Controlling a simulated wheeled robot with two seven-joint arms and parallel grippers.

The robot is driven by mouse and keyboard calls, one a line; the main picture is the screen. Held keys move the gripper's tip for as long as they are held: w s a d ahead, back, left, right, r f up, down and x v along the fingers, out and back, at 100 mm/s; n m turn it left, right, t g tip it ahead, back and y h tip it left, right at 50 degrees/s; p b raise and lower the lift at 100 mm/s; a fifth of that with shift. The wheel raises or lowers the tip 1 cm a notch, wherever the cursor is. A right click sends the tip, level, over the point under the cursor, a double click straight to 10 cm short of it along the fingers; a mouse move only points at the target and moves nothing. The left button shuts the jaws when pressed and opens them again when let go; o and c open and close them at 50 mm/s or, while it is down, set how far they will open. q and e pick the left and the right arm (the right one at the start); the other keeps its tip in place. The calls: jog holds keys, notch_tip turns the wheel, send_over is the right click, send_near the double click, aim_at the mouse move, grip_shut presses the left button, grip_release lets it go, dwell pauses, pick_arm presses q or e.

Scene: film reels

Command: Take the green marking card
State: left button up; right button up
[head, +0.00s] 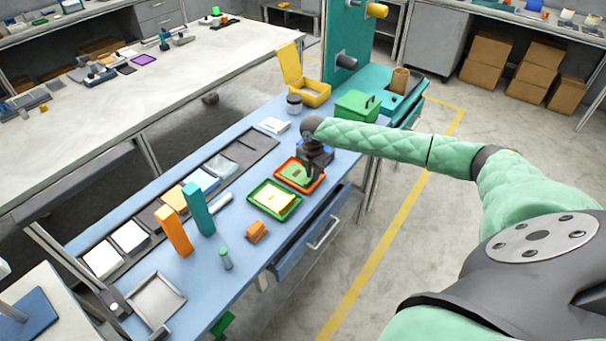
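A green card (293,173) lies in an orange-rimmed tray (282,178) on the blue workbench. My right gripper (312,174) is dark and points down over the right part of this tray, at or just above the card. The gripper hides part of the card and tray. Its fingers are too small and dark to tell if they are open, or if they touch the card. My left gripper is not in view.
A green-rimmed tray (256,210) with a yellow card is beside it. Nearby are an orange block (256,231), a teal upright block (198,208), an orange upright block (173,231), a green box (357,106) and an open yellow box (314,95).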

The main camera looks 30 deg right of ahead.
jog(key=shift+f, duration=0.35)
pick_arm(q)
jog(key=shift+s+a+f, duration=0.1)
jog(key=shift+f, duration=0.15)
pick_arm(e)
grip_shut()
jog(key=shift+r, duration=0.1)
